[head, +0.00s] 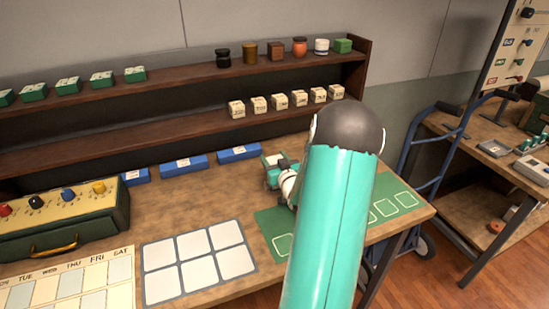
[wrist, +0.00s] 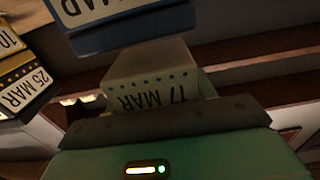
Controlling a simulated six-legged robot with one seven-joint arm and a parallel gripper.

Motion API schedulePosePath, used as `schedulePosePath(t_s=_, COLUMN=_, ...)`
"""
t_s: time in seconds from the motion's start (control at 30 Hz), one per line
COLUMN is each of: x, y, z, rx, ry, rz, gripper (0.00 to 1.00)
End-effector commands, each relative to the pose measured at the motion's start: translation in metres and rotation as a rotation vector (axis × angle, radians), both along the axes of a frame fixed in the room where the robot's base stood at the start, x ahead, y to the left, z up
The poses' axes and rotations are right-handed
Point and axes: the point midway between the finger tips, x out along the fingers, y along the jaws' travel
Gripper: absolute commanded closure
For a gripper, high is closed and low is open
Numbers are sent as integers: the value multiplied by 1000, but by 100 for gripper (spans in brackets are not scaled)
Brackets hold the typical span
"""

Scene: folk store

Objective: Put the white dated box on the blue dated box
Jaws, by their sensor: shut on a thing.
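My gripper (head: 277,170) is low over the workbench, just right of the nearest blue box (head: 238,153) in the head view. In the wrist view my gripper (wrist: 165,122) is shut on a pale white box (wrist: 150,90) marked 17 MAR, its lettering upside down. A blue box (wrist: 130,28) with a white MAR label is right beside the held box in that view; whether they touch is unclear. Two more blue boxes, one in the middle (head: 183,165) and one at the left (head: 135,175), line the back of the bench. The held box cannot be made out in the head view.
Several pale dated boxes (head: 281,101) stand on the middle shelf. Jars and small blocks (head: 276,51) stand on the top shelf. A knobbed console (head: 62,218), a white grid board (head: 200,262) and a green mat (head: 273,236) cover much of the bench.

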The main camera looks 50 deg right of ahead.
Motion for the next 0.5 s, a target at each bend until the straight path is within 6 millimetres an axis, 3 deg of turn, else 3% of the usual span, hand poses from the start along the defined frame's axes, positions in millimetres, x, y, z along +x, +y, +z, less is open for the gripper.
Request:
schedulePosePath(t_s=0.03, x=0, y=0, z=0, rx=0, ry=0, rz=0, gripper=43)
schedulePosePath(t_s=0.13, x=0, y=0, z=0, rx=0, ry=0, rz=0, gripper=24)
schedulePosePath(t_s=0.5, x=-1, y=-1, z=5, rx=-1, ry=1, rz=-1, gripper=23)
